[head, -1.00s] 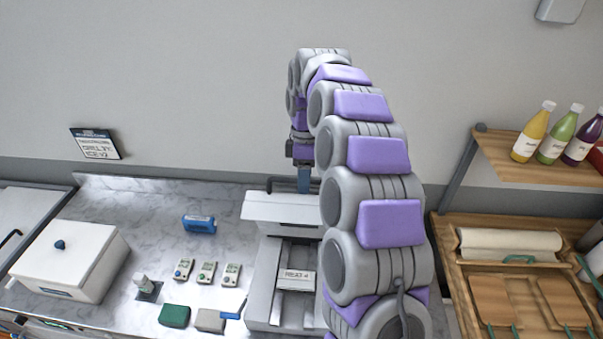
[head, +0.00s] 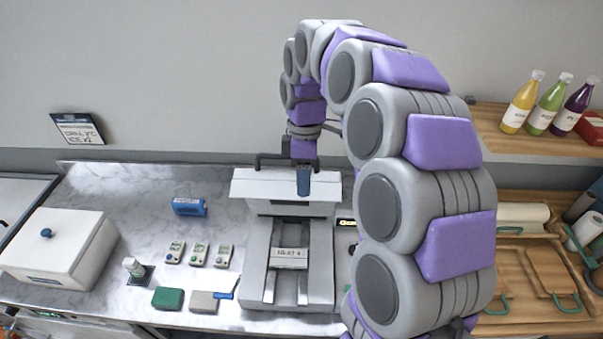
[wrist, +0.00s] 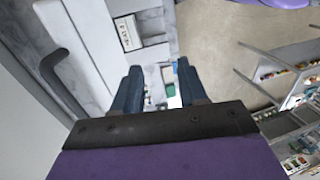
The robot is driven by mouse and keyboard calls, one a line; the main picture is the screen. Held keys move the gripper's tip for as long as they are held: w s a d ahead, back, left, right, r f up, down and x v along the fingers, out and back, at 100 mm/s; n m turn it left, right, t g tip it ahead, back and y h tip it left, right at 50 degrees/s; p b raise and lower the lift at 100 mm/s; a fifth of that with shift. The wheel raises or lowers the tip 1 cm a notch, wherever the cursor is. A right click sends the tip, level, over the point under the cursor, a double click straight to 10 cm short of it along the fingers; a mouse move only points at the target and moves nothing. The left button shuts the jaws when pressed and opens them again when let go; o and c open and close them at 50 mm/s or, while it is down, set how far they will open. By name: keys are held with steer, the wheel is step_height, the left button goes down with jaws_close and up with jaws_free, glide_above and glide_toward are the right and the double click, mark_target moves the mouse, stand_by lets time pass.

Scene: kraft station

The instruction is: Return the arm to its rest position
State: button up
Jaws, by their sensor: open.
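My arm arches up from the lower right in the head view and bends down at its far end. My gripper (head: 304,182) hangs pointing down over the white and grey press-like machine (head: 290,209), in front of its upper plate in the picture. In the wrist view my gripper (wrist: 158,88) shows two dark blue fingers spread apart with nothing between them. Whether the fingers touch the machine cannot be told. A small labelled block (head: 289,257) sits in the machine's lower part.
A white lidded box (head: 60,250), a blue device (head: 189,207), several small meters (head: 198,254), a green block (head: 167,298) and a grey block (head: 204,302) are on the marble counter (head: 120,190). Bottles (head: 543,110) stand on a wooden shelf (head: 500,140) at right.

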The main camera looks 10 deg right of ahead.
steer(key=shift+s, duration=0.1)
stand_by(0.4)
steer(key=s+f+m+b, duration=0.7)
steer(key=s+f+b, duration=0.3)
steer(key=s, duration=0.5)
steer(key=s+d+f+m+b, duration=0.1)
steer(key=s+f+m+b, duration=0.6)
steer(key=s+f+b, duration=0.3)
steer(key=s+f, duration=0.4)
steer(key=s, duration=0.1)
steer(key=shift+d+m+t+h, duration=0.25)
steer(key=shift+m+t+h, duration=0.05)
steer(key=shift+m, duration=0.1)
